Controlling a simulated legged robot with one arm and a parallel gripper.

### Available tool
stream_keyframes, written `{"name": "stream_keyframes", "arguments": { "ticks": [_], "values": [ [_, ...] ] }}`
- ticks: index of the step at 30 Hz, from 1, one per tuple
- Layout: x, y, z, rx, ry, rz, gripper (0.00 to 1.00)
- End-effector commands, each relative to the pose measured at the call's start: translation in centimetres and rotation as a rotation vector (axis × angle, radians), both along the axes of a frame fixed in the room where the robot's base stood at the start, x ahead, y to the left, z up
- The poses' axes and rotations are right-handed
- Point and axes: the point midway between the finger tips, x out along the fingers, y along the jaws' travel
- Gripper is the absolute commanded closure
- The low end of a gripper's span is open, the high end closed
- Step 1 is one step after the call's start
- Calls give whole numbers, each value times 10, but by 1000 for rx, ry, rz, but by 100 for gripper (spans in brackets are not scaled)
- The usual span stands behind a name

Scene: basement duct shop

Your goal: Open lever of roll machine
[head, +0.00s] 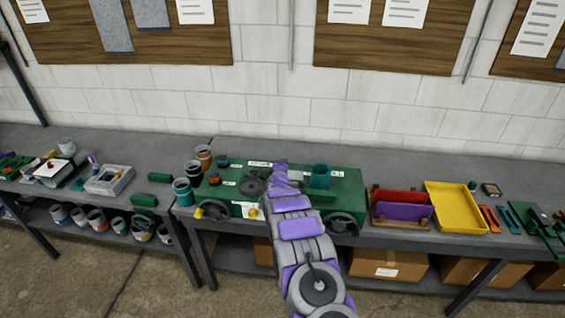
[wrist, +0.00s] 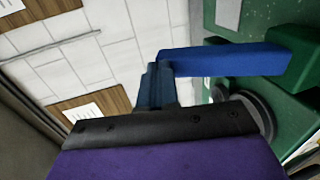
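The green roll machine (head: 345,187) sits on the grey bench in the head view, with dark handwheels at its front and a teal cylinder on top. My arm reaches over its middle, and my gripper (head: 279,167) is above the machine, small and partly hidden by my wrist. In the wrist view, a blue bar (wrist: 225,61), which looks like the lever, runs left from a green part of the machine (wrist: 297,62). My gripper's dark blue fingers (wrist: 158,82) are at the bar's left end. Whether they touch or enclose it, I cannot tell.
Cups (head: 183,191) stand left of the machine. A red and purple rack (head: 402,207) and a yellow tray (head: 457,207) are to its right. A white brick wall (head: 270,103) with wooden boards rises behind. Cardboard boxes (head: 388,266) lie under the bench.

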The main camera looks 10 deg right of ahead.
Motion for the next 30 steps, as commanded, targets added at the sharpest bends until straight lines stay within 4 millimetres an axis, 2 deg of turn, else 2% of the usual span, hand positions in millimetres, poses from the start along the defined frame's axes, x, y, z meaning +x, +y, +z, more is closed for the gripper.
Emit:
{"name": "stream_keyframes", "arguments": {
  "ticks": [12,30],
  "values": [
    [12,-3,-2,-1,-2,1,100],
    [9,-5,4,-1,-5,-1,100]
  ]
}}
